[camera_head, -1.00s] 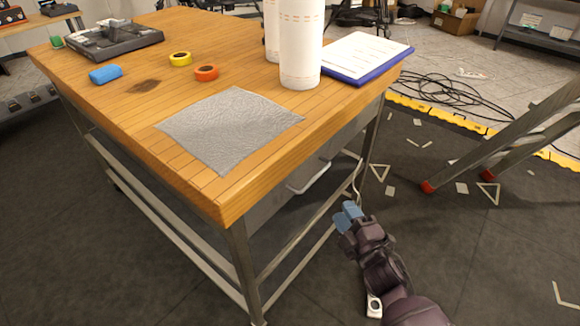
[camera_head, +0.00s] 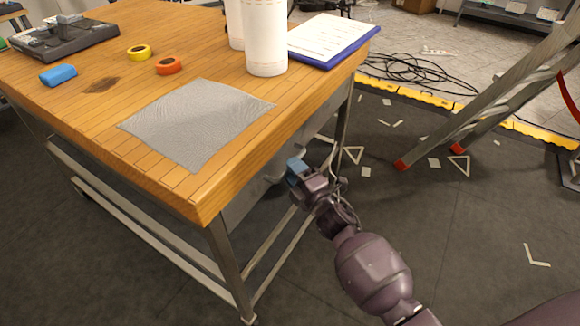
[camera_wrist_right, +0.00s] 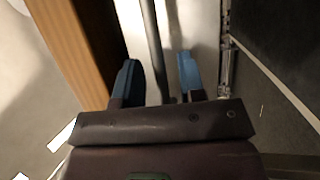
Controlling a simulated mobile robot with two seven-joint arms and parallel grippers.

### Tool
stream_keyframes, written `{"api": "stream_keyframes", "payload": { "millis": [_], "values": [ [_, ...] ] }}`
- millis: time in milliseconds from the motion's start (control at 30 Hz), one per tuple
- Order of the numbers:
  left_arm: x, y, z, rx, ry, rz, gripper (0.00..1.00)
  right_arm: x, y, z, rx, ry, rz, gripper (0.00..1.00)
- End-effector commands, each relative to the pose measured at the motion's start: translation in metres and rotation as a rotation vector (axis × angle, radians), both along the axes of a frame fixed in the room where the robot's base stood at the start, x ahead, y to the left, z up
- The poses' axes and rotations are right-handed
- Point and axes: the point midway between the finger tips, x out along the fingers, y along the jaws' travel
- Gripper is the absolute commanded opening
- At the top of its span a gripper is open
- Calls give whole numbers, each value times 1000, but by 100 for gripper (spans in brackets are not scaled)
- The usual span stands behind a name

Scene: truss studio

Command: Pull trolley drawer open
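The trolley drawer (camera_head: 243,198) is a grey box front under the wooden tabletop, partly hidden by the table edge and my arm. Its pale handle shows only partly at the fingertips of my right gripper (camera_head: 296,167). In the right wrist view the handle (camera_wrist_right: 152,40) is a thin bar running between two blue fingers. The fingers are apart, with a gap on both sides of the bar, so the right gripper (camera_wrist_right: 158,75) is open around it. The pale drawer front (camera_wrist_right: 185,25) lies beyond. My left gripper is not in view.
The wooden trolley top (camera_head: 200,195) overhangs close to my right gripper. It carries a grey cloth (camera_head: 197,122), white cylinders (camera_head: 265,40), a clipboard (camera_head: 333,38) and tape rolls. A metal leg (camera_head: 342,125) stands just beyond the gripper. A ladder (camera_head: 490,95) leans at right; dark floor is free nearby.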

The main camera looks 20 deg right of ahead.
Motion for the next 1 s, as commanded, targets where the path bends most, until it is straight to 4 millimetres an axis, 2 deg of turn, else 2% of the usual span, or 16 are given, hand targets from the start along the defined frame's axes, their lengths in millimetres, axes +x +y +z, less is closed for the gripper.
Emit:
{"api": "stream_keyframes", "payload": {
  "millis": [200, 467, 733, 1000],
  "values": [
    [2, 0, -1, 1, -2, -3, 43, 12, 3, 2, 0, 0, 0, 37],
    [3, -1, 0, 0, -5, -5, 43, 13, 3, 2, 0, 0, 0, 37],
    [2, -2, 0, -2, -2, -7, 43, 12, 3, 2, 0, 0, 0, 0],
    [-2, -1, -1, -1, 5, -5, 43, 12, 3, 2, 0, 0, 0, 0]
  ]
}}
